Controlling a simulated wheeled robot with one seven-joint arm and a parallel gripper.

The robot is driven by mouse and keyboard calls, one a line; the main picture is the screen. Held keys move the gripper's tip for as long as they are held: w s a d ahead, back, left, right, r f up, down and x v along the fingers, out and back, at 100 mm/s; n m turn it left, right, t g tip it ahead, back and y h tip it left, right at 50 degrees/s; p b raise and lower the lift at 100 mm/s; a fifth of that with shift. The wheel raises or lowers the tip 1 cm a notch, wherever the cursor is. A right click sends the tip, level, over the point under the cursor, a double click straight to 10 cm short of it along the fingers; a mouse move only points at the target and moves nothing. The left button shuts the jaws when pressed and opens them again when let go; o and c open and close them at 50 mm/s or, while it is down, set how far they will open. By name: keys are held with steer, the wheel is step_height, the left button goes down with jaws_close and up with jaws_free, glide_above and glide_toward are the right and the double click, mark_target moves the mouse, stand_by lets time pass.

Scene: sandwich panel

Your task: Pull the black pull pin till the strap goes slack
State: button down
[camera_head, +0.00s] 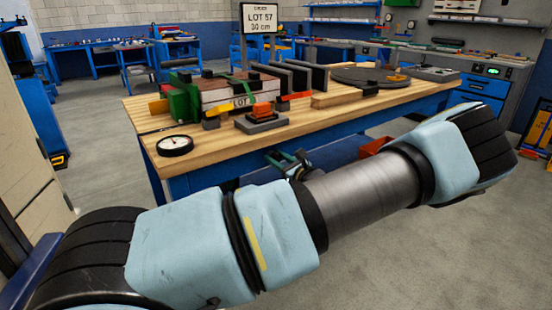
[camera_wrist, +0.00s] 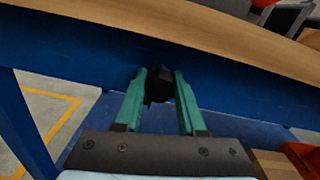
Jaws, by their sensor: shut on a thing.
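My gripper (camera_wrist: 160,80) has its two green fingers shut on a black knob (camera_wrist: 158,86), which looks like the pull pin, at the blue front rail of the workbench (camera_wrist: 75,52). In the head view my gripper (camera_head: 286,160) is at the bench's front edge, and the knob cannot be made out there. On the bench top, a layered sandwich panel stack (camera_head: 215,95) with a "LOT" label sits beside a green block (camera_head: 186,97). A thin green strap (camera_head: 241,86) runs over the stack. I cannot tell if it is taut.
A round gauge (camera_head: 175,146) lies near the bench's left front corner. An orange-topped block (camera_head: 262,115), dark upright plates (camera_head: 297,78) and a dark disc (camera_head: 368,76) stand along the wooden top (camera_head: 330,114). A red bin (camera_head: 374,146) is below the bench, right of my gripper.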

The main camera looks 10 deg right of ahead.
steer(key=shift+d, duration=0.1)
stand_by(0.6)
steer(key=shift+p+v, duration=0.6)
steer(key=shift+v, duration=0.45)
steer(key=shift+s, duration=0.2)
steer(key=c, duration=0.5)
jaws_free()
steer(key=b+v, duration=0.1)
steer(key=v, duration=0.9)
steer(key=shift+s+d, duration=0.2)
steer(key=shift+s, duration=0.1)
